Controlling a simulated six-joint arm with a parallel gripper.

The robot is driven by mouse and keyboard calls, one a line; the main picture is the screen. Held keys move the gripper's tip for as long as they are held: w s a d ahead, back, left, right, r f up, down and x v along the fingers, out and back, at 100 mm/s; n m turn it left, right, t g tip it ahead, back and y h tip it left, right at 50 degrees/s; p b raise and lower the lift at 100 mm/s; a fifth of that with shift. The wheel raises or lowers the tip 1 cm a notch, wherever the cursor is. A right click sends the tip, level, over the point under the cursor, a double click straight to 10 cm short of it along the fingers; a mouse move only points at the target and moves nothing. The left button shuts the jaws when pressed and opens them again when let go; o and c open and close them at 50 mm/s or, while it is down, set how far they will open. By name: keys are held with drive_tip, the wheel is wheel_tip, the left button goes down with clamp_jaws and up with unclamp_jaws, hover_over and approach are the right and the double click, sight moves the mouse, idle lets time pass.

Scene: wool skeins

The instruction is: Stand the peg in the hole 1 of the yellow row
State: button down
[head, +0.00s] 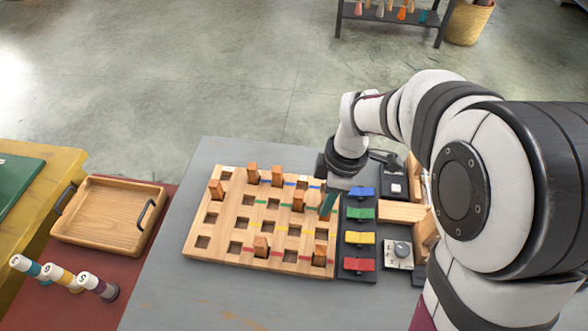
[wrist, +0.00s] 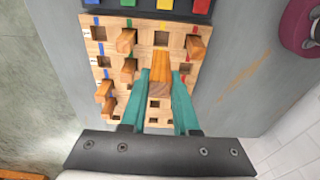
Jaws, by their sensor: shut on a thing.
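The wooden peg board (head: 215,245) lies on the grey table, with holes in blue, green, yellow and red marked rows. My gripper (head: 328,206) is over its right end and shut on a wooden peg (wrist: 160,76), which shows between the two teal fingers (wrist: 161,78) in the wrist view. The head view mostly hides this peg behind the fingers. In the wrist view the end hole of the yellow row (wrist: 162,39) is empty, just beyond the held peg. I cannot tell how high the peg's lower end is.
Other pegs stand in the board, including end pegs in the green row (wrist: 126,40) and red row (wrist: 195,47). Right of the board are coloured blocks (head: 360,238) and a dial box (head: 399,254). A wooden tray (head: 108,213) and numbered cylinders (head: 62,276) are at the left.

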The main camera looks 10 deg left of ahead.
sight(325, 219)
drive_tip(key=shift+f, duration=3.65)
drive_tip(key=shift+f, duration=0.25)
drive_tip(key=shift+f, duration=0.85)
drive_tip(key=shift+f, duration=0.15)
drive_tip(key=shift+f, duration=0.15)
drive_tip(key=shift+f, duration=0.2)
drive_tip(key=shift+c, duration=0.9)
unclamp_jaws()
